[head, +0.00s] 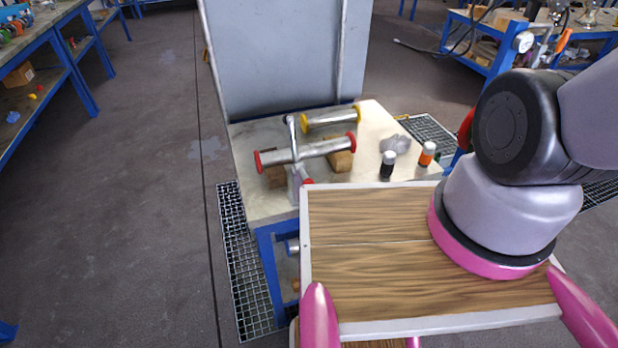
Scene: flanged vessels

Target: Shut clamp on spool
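The spool (323,149) is a silver pipe with red flanged ends, lying across wooden blocks on the pale-topped bench in the head view. A metal clamp (291,128) sits at the spool's left part. My arm is at the right, well apart from the spool. My gripper is out of view.
A second pipe with yellow ends (331,119) lies behind the spool. A black bottle (387,165), an orange bottle (427,154) and a crumpled grey cloth (395,144) stand to the right. A grey panel (285,55) rises behind. Open floor lies left.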

